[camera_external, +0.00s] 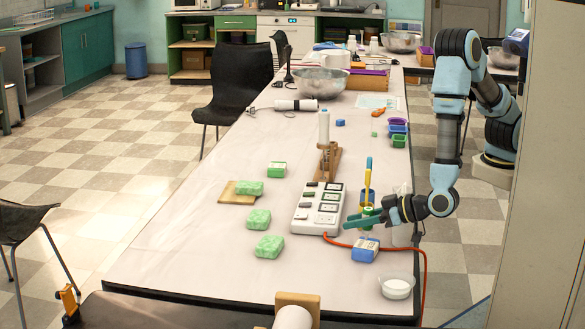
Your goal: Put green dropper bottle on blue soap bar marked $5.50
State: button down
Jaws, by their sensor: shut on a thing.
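My gripper (362,219) comes in from the right over the table's right side and is shut on the green dropper bottle (368,212). The bottle is small and looks upright, and the fingers hide part of it. A blue soap bar (364,250) with a pale label lies on the table just in front of and below the gripper in the picture. The label is too small to read. I cannot tell how high the bottle is above the table.
A white panel with several compartments (318,208) lies just left of the gripper. A yellow-and-blue tool (368,183) stands behind the gripper. A glass bowl (397,286) stands at front right. Green soap bars (269,246) lie left.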

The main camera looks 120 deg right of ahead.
jog(key=shift+f, duration=0.35)
jog(key=shift+f, duration=0.15)
jog(key=c, duration=0.6)
grip_release()
